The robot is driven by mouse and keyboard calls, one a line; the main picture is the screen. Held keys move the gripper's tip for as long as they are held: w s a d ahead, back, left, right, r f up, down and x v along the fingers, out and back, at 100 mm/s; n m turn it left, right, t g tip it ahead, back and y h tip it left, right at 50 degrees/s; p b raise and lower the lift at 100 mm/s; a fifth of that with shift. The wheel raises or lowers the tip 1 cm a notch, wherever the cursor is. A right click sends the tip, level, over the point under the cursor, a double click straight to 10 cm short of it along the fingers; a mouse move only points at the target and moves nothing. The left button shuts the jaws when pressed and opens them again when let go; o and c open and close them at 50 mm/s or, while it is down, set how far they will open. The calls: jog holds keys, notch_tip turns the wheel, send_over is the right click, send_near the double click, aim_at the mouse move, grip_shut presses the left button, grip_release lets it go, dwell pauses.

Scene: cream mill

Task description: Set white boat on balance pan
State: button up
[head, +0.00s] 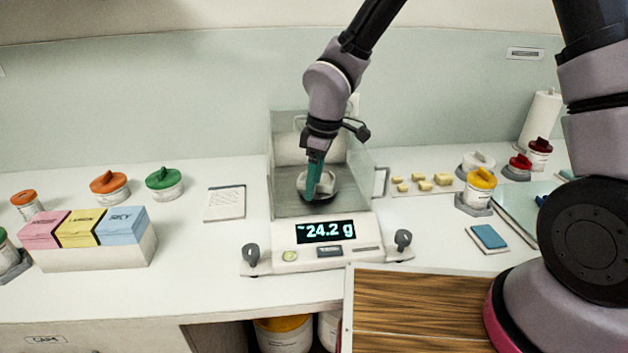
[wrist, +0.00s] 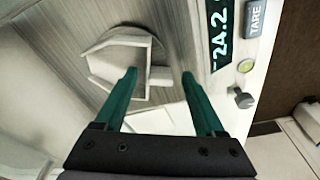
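The white boat (head: 328,183) rests on the dark round balance pan (head: 326,199), inside the glass-walled balance (head: 294,207). The balance display (head: 326,231) reads about 24.2 g. My gripper (head: 313,190) reaches down from above with its green fingers at the boat. In the wrist view my gripper (wrist: 160,76) has its fingers clearly apart, and the white boat (wrist: 112,62) lies beyond and left of the gap. One finger overlaps the boat's edge; I cannot tell if it touches. The pan is mostly hidden by the boat and fingers.
Glass walls stand around the pan. Left are a notepad (head: 225,202), green-lidded jar (head: 165,183), orange-lidded jar (head: 109,186) and a coloured card box (head: 95,243). Right are yellow blocks (head: 421,182), a yellow-lidded jar (head: 480,187) and a blue pad (head: 489,237).

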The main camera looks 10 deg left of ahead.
jog(key=shift+r, duration=0.1)
notch_tip(320, 180, up, 12)
jog(key=d, duration=0.1)
jog(key=shift+s+d, duration=0.15)
jog(key=shift+d, duration=0.25)
jog(key=w+d+r+m+t, duration=0.1)
jog(key=d+r+m+t, duration=0.1)
jog(key=d+r+m, duration=0.5)
jog(key=w+d+r+m+t, duration=0.1)
jog(key=d+r+m, duration=0.2)
jog(key=d, duration=0.7)
jog(key=s+d+r+m+t, duration=0.2)
jog(key=s+d+r+m, duration=0.1)
jog(key=d+m, duration=0.2)
jog(key=s+d+r+m+t, duration=0.2)
jog(key=s+d+r+m, duration=0.2)
jog(key=d, duration=0.5)
jog(key=shift+s+r+m, duration=0.25)
jog(key=shift+m, duration=0.55)
jog(key=shift+a, duration=0.1)
